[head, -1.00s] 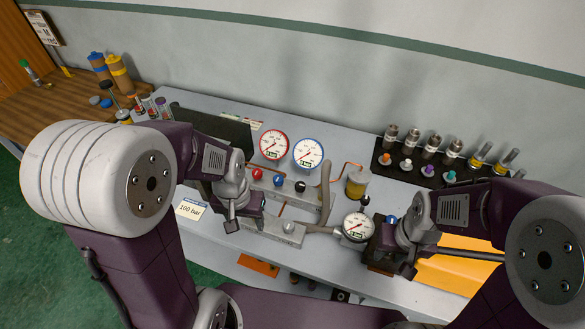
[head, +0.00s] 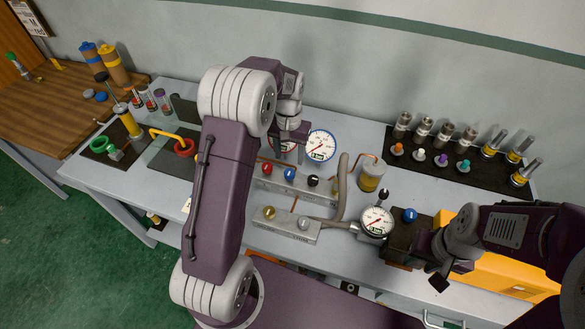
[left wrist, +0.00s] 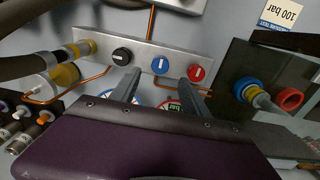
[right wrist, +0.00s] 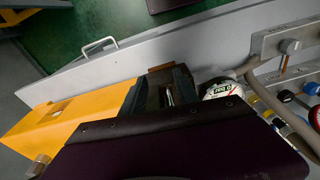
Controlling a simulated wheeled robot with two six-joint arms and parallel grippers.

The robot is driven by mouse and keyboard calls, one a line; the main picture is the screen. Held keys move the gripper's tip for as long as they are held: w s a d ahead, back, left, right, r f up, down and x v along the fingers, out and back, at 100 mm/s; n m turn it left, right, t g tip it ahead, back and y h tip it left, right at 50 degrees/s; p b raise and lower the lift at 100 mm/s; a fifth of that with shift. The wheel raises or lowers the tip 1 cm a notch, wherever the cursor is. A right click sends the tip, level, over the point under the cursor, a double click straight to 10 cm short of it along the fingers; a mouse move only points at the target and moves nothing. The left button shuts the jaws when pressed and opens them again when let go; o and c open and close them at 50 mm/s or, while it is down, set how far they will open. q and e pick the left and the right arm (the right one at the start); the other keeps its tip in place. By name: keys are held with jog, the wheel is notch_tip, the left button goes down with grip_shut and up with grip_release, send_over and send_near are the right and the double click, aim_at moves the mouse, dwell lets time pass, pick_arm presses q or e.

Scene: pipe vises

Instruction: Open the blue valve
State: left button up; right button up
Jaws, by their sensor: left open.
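A row of red, blue and black knobs sits on the silver rear manifold (head: 262,190). The blue valve knob (head: 289,174) is the middle one, with a white mark on its face. The left wrist view shows the same blue knob (left wrist: 160,66), between the red knob (left wrist: 196,72) and the black knob (left wrist: 122,56). My left gripper (left wrist: 160,84) is open, its two fingers apart and empty just short of the blue knob. In the head view it hangs behind the manifold, near the gauges.
A second blue knob (head: 410,214) sits on the dark block beside a white gauge (head: 376,222). A lower silver block (head: 286,227) stands in front of the manifold. A blue-rimmed gauge (head: 320,146) stands behind it. A grey hose (head: 342,188) rises at its right.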

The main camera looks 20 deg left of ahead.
aim_at(290, 172)
pick_arm(q)
notch_tip(290, 172, down, 8)
jog(key=shift+w+r+p, duration=0.1)
jog(key=shift+p, duration=0.3)
grip_shut()
